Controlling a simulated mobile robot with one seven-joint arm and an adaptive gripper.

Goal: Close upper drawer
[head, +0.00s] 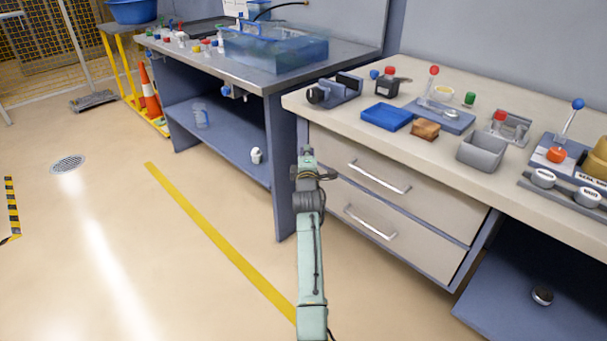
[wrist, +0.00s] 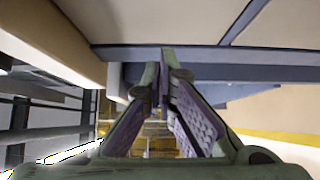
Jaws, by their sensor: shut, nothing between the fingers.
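The upper drawer (head: 425,193) has a beige front with a silver bar handle (head: 380,177) and sits under the worktop of the right bench. Its front looks about in line with the lower drawer (head: 415,245); I cannot tell if a small gap stays open. My gripper (head: 304,154) is at the left end of the drawer front, left of the handle, with the arm hiding part of the drawers' left edge. In the wrist view my gripper (wrist: 164,58) is shut and empty, with pale panels close above it. Contact with the drawer cannot be told.
The right worktop (head: 395,150) above holds a blue tray (head: 386,117), a grey bin (head: 482,152) and several fixtures. A left bench (head: 225,75) carries a clear blue tank (head: 275,48). An open shelf is right of the drawers. The floor with a yellow line (head: 215,238) is clear.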

